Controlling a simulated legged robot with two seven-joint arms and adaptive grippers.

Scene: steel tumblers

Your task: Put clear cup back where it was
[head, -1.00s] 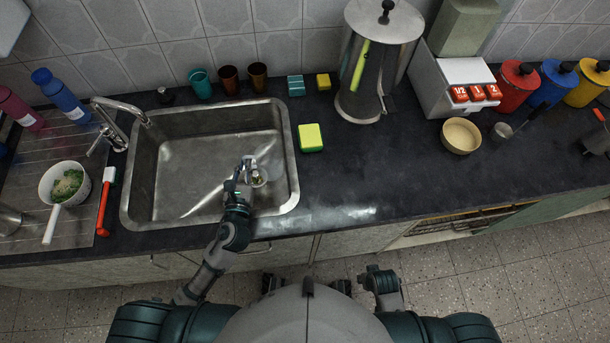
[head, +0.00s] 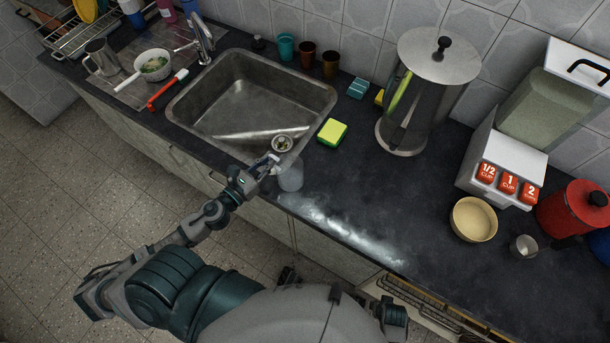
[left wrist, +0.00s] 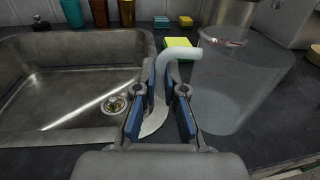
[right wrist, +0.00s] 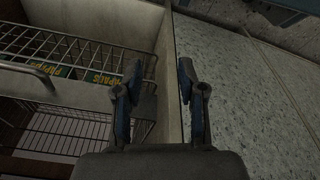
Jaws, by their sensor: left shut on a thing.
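The clear cup (head: 291,177) is at the front right corner of the sink, by the counter's front edge. My left gripper (head: 270,163) is shut on its handle. In the left wrist view the handle passes between the fingers (left wrist: 160,108), and the see-through cup body (left wrist: 230,92) is to their right, looking upright. I cannot tell whether the cup's base touches the counter. My right gripper (right wrist: 158,80) is open and empty in the right wrist view, near a wire rack below the counter.
The steel sink (head: 187,108) is left of the cup. A yellow-green sponge (head: 332,131) lies right of the sink. A steel urn (head: 415,110), beige bowl (head: 473,220) and small metal cup (head: 524,246) stand farther right. The dark counter (head: 380,195) between them is clear.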

